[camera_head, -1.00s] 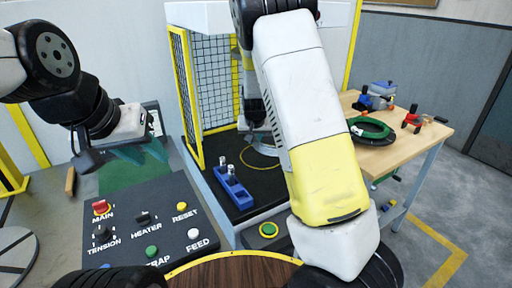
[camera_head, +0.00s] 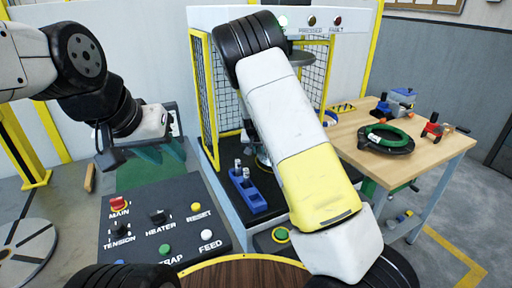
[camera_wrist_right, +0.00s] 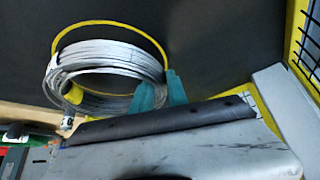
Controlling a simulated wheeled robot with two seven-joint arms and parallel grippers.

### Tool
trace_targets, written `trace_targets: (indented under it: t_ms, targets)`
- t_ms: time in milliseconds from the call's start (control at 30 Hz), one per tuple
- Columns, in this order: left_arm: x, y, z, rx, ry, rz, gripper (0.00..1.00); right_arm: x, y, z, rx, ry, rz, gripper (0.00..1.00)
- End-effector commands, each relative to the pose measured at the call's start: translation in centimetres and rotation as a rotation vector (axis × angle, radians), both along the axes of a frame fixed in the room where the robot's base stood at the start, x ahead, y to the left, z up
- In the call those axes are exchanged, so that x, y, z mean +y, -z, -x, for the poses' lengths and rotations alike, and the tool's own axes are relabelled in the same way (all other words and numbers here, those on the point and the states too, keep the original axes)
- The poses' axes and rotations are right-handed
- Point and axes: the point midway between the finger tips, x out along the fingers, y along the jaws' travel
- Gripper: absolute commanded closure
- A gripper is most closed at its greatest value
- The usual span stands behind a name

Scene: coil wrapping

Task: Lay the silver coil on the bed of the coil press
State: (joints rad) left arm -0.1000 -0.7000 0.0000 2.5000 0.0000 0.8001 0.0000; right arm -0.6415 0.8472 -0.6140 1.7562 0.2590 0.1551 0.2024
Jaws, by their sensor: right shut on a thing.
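The silver coil (camera_wrist_right: 105,72) is a wound ring of bright wire, seen in the right wrist view. My right gripper (camera_wrist_right: 158,92) has its teal fingers closed on the coil's right side. Behind the coil is the black bed (camera_wrist_right: 215,45) with a yellow circle line, partly hidden; I cannot tell whether the coil touches it. In the head view the press bed (camera_head: 222,170) is partly covered by my right arm, which also hides the right fingers. My left gripper (camera_head: 160,152) hangs empty above the green mat, its teal fingers apart.
A blue holder (camera_head: 247,192) with metal pegs stands on the bed's front left. Yellow-framed mesh guards (camera_head: 222,90) flank the press. A control panel (camera_head: 160,225) is in front. A wooden table (camera_head: 425,150) at right bears a green coil (camera_head: 385,137) and tools.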

Motion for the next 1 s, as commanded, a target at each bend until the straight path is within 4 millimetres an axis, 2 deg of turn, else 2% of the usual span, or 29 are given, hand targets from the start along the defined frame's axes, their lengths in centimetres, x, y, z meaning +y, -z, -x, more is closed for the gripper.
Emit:
trace_targets:
  t_ms: [133,400,433,533,867,1000]
  targets:
    - [0.0,0.0,0.0,0.0,0.0,0.0,0.64,0.0,1.6,-0.1,-0.002,0.0,0.0,1.0]
    - [0.0,0.0,0.0,0.0,0.0,0.0,0.64,0.0,1.6,-0.1,-0.003,-0.001,0.0,1.0]
    - [0.0,0.0,0.0,0.0,0.0,0.0,0.64,0.0,1.8,0.0,0.0,0.0,0.0,0.79]
    - [0.0,0.0,0.0,0.0,0.0,0.0,0.64,0.0,1.8,0.0,0.0,0.0,0.0,0.59]
    - [0.0,0.0,0.0,0.0,0.0,0.0,0.64,0.0,1.7,0.0,0.0,-0.001,-0.001,0.59]
    - [0.0,0.0,0.0,0.0,0.0,0.0,0.64,0.3,0.6,0.7,-0.001,-0.003,0.0,0.59]
